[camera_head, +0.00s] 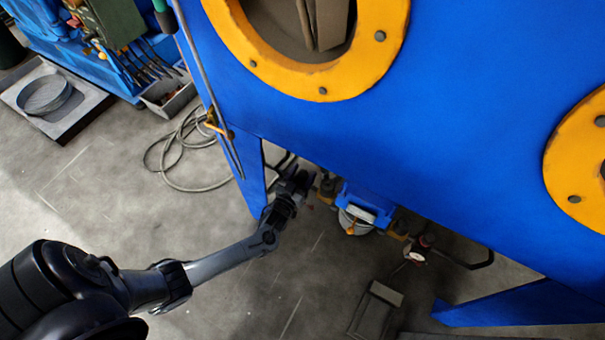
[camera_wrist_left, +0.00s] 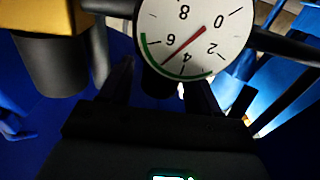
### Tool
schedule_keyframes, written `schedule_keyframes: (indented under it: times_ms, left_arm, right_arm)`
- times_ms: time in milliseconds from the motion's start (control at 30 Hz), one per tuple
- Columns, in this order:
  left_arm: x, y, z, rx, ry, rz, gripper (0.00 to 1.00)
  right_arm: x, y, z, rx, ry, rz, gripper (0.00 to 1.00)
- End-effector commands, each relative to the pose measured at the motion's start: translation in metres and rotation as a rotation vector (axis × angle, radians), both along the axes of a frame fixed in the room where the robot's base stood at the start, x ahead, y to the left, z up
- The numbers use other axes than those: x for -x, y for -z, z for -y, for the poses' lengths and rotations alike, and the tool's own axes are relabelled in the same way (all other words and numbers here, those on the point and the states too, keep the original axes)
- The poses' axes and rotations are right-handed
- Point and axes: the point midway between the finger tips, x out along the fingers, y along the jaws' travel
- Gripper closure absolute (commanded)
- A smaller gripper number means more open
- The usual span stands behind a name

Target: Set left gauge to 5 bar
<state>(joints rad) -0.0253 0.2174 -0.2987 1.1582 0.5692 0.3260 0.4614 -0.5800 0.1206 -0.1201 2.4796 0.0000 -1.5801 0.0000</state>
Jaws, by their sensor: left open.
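The gauge (camera_wrist_left: 215,60) shows close up at the top of the left wrist view, white-faced and upside down, its top cut off. Its red needle lies between the 4 and the 6. A dark round part (camera_wrist_left: 160,86), possibly a knob, sits just below the dial. My left gripper (camera_wrist_left: 162,92) is open, with one finger on each side of this part; I cannot tell whether they touch it. In the head view my left gripper (camera_head: 300,182) is at the left end of the fittings under the blue machine. My right gripper is not in view.
The blue machine (camera_head: 440,120) overhangs the fittings. A second small white dial (camera_head: 415,257) is further right. A blue leg (camera_head: 250,178) stands beside my left wrist.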

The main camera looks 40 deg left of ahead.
Motion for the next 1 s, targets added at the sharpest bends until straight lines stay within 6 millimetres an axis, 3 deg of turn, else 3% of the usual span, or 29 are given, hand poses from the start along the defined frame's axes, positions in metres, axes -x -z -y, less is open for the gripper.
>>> schedule_keyframes:
  times_ms: [167,600,1000]
  left_arm:
    - [0.018,-0.003,0.004,0.002,-0.001,-0.004,0.38]
    - [0.086,-0.002,0.021,0.002,-0.001,-0.003,0.38]
    - [0.103,0.0,0.025,0.0,-0.001,0.0,0.38]
  right_arm:
    - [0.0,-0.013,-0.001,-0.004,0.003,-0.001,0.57]
    - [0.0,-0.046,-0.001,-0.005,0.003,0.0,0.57]
    - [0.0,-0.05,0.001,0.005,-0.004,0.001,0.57]
